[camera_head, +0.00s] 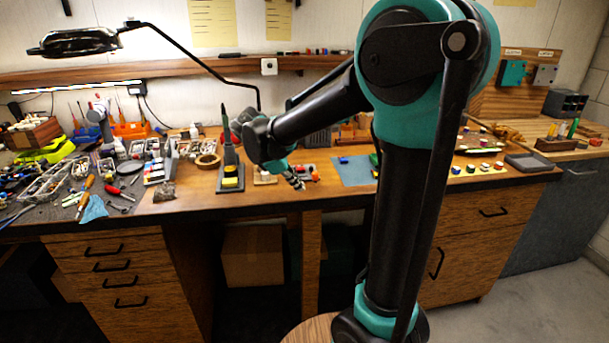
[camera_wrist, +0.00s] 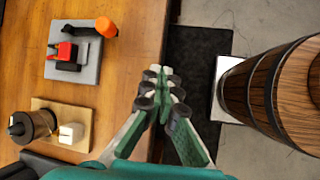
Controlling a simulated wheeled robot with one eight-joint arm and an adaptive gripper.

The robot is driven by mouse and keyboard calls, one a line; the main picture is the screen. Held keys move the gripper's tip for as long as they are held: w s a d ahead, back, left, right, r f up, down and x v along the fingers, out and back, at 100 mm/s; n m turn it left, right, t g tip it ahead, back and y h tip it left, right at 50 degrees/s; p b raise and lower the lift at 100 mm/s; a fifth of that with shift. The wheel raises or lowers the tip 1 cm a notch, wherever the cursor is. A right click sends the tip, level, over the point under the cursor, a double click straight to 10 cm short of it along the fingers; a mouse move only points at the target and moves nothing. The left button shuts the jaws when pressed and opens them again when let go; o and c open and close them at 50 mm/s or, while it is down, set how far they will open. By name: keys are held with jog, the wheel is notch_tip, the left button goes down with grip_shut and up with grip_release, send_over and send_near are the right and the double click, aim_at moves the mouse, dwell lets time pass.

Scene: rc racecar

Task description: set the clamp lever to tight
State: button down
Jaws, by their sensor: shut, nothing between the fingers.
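In the wrist view, a grey plate (camera_wrist: 86,64) lies on the wooden bench at upper left. It bears a red block (camera_wrist: 67,51) with dark parts and a black bar that ends in an orange knob (camera_wrist: 105,27). This looks like the clamp and its lever; I cannot tell the lever's setting. My gripper (camera_wrist: 160,72) is shut and empty, to the right of the plate and apart from it, above the bench's front edge. In the head view, my gripper (camera_head: 296,182) shows small beside red and orange parts (camera_head: 309,173) of the fixture.
A hooped wooden barrel shape (camera_wrist: 280,88) stands at right. The head view shows a soldering-iron stand (camera_head: 230,172) and a blue mat (camera_head: 352,171) nearby.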

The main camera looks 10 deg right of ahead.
aim_at(313, 178)
jog(key=w+a+r+n+h, duration=0.2)
jog(key=w+a+r+n, duration=0.2)
jog(key=a, duration=0.3)
jog(key=shift+w+r+n+t, duration=0.25)
jog(key=shift+r+n, duration=0.25)
jog(key=shift+r, duration=0.35)
jog(key=x, duration=0.9)
jog(key=shift+w+d+f, duration=0.1)
jog(key=shift+d, duration=0.15)
jog(key=shift+w+d+f, duration=0.1)
jog(key=shift+w+d, duration=0.05)
jog(key=shift+d, duration=0.45)
jog(key=shift+w+d+f, duration=0.1)
jog(key=shift+w+d, duration=0.05)
jog(key=shift+d, duration=0.45)
jog(key=shift+w+d, duration=0.35)
jog(key=shift+d, duration=0.5)
jog(key=shift+s+d+n+t, duration=0.15)
jog(key=shift+d+n+t, duration=0.1)
jog(key=shift+n+t, duration=0.15)
